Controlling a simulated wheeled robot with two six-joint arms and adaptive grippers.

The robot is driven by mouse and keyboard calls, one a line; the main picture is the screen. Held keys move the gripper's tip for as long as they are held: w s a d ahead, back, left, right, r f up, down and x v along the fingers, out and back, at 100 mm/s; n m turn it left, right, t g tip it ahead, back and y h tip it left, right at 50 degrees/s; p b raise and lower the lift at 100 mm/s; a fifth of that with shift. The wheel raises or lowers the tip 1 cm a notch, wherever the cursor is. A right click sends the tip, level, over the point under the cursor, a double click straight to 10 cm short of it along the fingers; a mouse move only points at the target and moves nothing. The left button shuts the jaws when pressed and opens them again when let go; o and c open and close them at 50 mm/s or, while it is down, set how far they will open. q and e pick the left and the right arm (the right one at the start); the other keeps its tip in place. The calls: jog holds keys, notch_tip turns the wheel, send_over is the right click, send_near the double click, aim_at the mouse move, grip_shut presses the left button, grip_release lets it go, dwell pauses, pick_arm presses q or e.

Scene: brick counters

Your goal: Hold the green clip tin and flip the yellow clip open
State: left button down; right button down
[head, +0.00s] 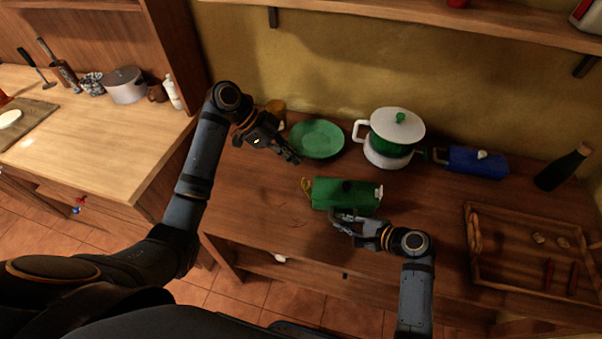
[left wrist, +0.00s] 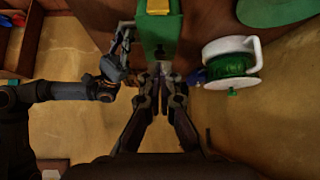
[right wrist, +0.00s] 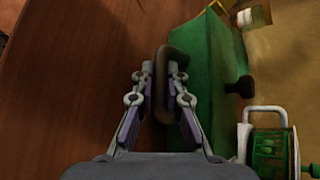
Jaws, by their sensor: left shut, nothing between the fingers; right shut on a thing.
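The green clip tin (head: 346,195) lies on the wooden counter, with a thin yellow clip (head: 307,188) at its left end and a small white piece at its right end. The tin also shows at the top of the left wrist view (left wrist: 158,32). My right gripper (head: 340,217) is at the tin's near side, shut on a brown handle-like part of it (right wrist: 176,62); the green body is beside the fingers. My left gripper (head: 294,158) is shut and empty, up and left of the yellow clip and apart from it in the head view.
A green plate (head: 316,139) lies behind the tin. A white and green pot (head: 396,130) and a blue tin (head: 477,162) stand at the back right. A dark bottle (head: 563,168) and a wooden tray (head: 478,262) are further right. The counter left of the tin is clear.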

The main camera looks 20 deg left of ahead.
aim_at(303, 183)
pick_arm(q)
jog(key=x, duration=0.9)
jog(key=shift+s+d+f, duration=0.1)
jog(key=shift+d+f, duration=0.15)
jog(key=shift+f, duration=0.05)
jog(key=a, duration=0.1)
jog(key=a+f, duration=0.1)
jog(key=a, duration=0.1)
jog(key=shift+s+f, duration=0.1)
jog(key=shift+f, duration=0.15)
jog(key=shift+a+f, duration=0.1)
jog(key=shift+a, duration=0.25)
jog(key=shift+s+f, duration=0.1)
jog(key=a+h, duration=0.1)
jog(key=a+f+h, duration=0.1)
jog(key=shift+s+a+h, duration=0.1)
jog(key=shift+a+h, duration=0.05)
jog(key=shift+h, duration=0.25)
jog(key=shift+a+f, duration=0.25)
jog(key=shift+a, duration=0.1)
